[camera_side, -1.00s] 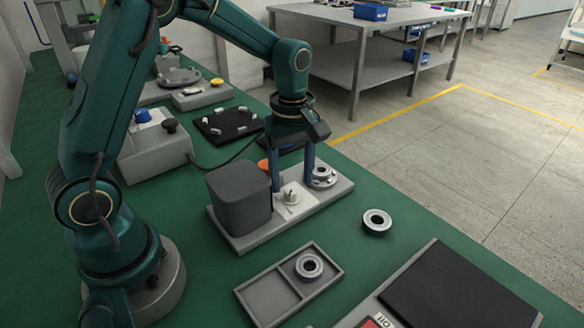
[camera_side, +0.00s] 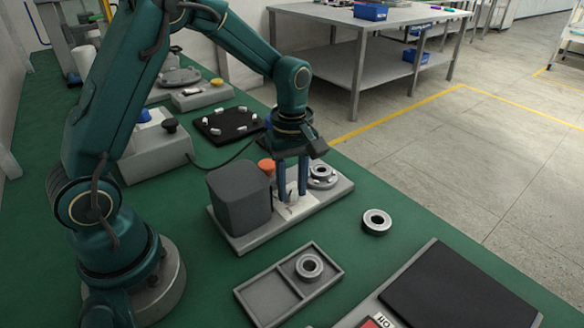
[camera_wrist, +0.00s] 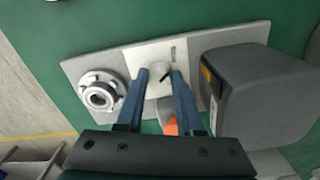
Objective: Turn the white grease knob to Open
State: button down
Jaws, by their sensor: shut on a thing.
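The small white grease knob (camera_wrist: 160,77) sits on a pale square plate (camera_wrist: 148,53) on the grey fixture base. My gripper (camera_side: 292,196) is down over the plate, pointing downward. Its two blue fingers are shut on the knob, one on each side, as the wrist view also shows around the gripper tips (camera_wrist: 161,80). A dark pointer mark shows on the knob near a small dark mark on the plate. The plate's lettering is too small to read. In the side view the fingers hide most of the knob.
A tall dark grey block (camera_side: 238,197) stands close beside the plate, and a metal flanged hub (camera_side: 322,172) stands on the other side. An orange part (camera_side: 266,166) is behind. A ring (camera_side: 377,221) and a tray (camera_side: 257,304) with another ring lie on the green bench.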

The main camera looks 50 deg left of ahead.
jog(key=m, duration=0.3)
jog(key=shift+m, duration=0.4)
jog(key=m, duration=0.4)
jog(key=shift+s+a+m, duration=0.1)
jog(key=shift+m, duration=0.2)
jog(key=m, duration=0.3)
jog(key=shift+m, duration=0.3)
jog(key=shift+a+m, duration=0.1)
jog(key=shift+m, duration=1.7)
jog(key=c, duration=0.5)
grip_release()
jog(key=shift+c, duration=0.2)
jog(key=shift+r, duration=0.15)
